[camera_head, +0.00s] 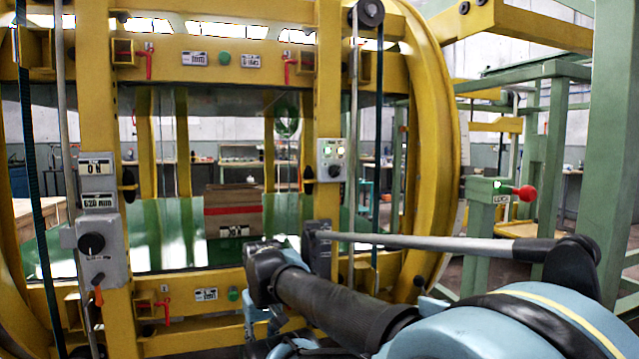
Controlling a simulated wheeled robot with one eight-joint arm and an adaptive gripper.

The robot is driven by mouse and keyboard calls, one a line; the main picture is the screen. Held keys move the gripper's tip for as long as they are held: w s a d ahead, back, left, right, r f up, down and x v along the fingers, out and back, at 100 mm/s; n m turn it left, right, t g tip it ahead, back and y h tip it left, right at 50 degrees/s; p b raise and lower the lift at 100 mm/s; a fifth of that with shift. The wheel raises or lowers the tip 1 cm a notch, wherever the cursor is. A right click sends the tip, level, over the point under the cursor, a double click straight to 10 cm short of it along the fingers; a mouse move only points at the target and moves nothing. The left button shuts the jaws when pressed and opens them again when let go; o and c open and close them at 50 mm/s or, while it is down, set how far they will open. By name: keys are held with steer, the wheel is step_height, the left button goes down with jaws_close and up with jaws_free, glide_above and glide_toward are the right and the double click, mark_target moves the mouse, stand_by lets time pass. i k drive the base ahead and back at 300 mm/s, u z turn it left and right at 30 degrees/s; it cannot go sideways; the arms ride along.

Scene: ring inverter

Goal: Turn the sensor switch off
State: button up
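The yellow ring inverter carries several controls, and no label that I can read names the sensor switch. A grey box (332,159) on its right upright has two lit indicators and a dark knob. A grey panel (102,241) on the left upright has a black rotary knob (91,243) and an orange-tipped lever (98,296). My dark forearm (330,303) reaches in from the lower right, in front of the inverter's lower part and below the grey box. My gripper's fingers cannot be made out; the arm's end is low in the picture, apart from both control boxes.
A brown box with a red band (232,212) sits inside the frame. Red handles (149,62) are on the beams. A green post (490,215) with a red knob (525,193) stands at right. A grey rod (430,241) crosses right of centre. Tall yellow uprights limit room.

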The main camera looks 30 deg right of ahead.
mark_target(333, 170)
steer(key=z, duration=0.9)
steer(key=k, duration=0.8)
